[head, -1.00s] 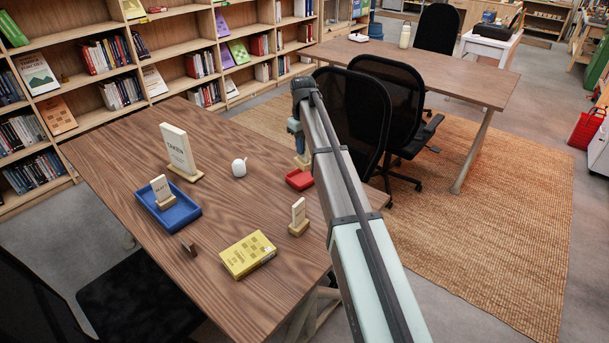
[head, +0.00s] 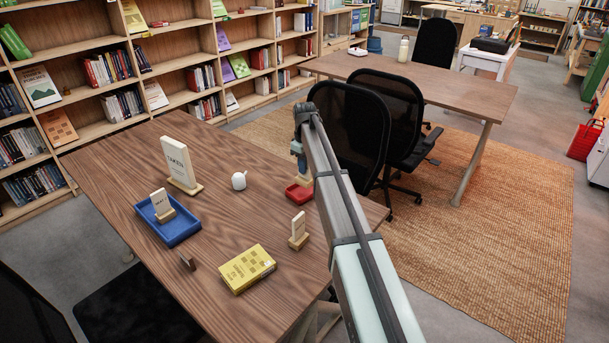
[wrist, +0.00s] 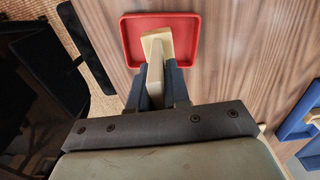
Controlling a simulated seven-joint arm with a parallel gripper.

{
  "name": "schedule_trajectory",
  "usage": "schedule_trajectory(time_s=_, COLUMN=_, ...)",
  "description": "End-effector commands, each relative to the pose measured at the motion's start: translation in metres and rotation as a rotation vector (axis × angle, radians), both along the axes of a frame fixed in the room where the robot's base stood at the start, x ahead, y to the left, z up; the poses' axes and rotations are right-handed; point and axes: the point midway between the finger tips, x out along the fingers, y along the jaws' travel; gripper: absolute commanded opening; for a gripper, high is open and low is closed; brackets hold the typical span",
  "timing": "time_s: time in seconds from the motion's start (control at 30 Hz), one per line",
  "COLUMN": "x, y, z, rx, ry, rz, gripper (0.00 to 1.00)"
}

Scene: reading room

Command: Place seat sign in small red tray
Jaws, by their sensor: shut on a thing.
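My gripper (wrist: 160,88) is shut on a seat sign (wrist: 155,68), a pale upright plate on a wooden base. In the wrist view the base is within the outline of the small red tray (wrist: 131,42). In the head view the red tray (head: 293,193) is on the wooden table's right side, partly behind my arm. The held sign (head: 304,180) shows there low over the tray, partly hidden. Whether its base touches the tray floor I cannot tell.
On the table (head: 120,170) are a blue tray (head: 180,231) holding a small sign (head: 162,204), a tall TAKEN sign (head: 179,162), a white pot (head: 239,180), another small sign (head: 298,230), a yellow box (head: 247,268) and a small brown piece (head: 187,261). Black chairs (head: 348,135) stand behind.

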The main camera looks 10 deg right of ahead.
Motion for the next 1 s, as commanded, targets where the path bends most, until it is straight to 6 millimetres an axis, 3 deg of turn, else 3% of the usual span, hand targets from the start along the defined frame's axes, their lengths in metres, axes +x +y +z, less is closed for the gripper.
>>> schedule_trajectory(time_s=0.4, x=0.000, y=0.000, z=-0.039, rx=0.000, ry=0.000, rz=-0.001, gripper=0.00)
schedule_trajectory(time_s=0.77, x=0.000, y=0.000, z=-0.041, rx=0.000, ry=0.000, rz=-0.001, gripper=0.00)
schedule_trajectory(time_s=0.8, x=0.000, y=0.000, z=-0.042, rx=0.000, ry=0.000, rz=-0.001, gripper=0.18)
schedule_trajectory(time_s=1.0, x=0.000, y=0.000, z=-0.041, rx=0.000, ry=0.000, rz=-0.001, gripper=0.37)
